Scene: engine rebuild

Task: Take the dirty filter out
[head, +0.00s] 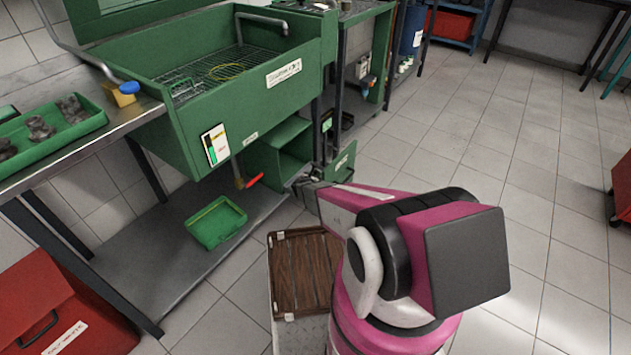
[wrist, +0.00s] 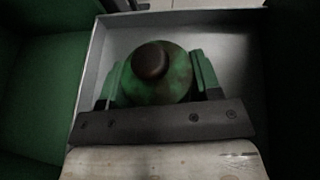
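In the wrist view a round green filter (wrist: 172,88), stained brown, with a dark rounded knob on top, sits in a grey-walled box or recess. My gripper (wrist: 157,68) has one finger on each side of it, spread well apart. Whether both fingers press on the filter or leave a small gap I cannot tell. In the head view my gripper (head: 303,186) is low beside the open green cabinet (head: 268,160) under the parts washer (head: 235,105). The filter is hidden in that view.
A red-handled valve (head: 252,181) hangs under the washer, left of my gripper. A green bin (head: 217,222) lies on the bench's lower shelf. A wooden-topped crate (head: 300,270) stands close beside my arm.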

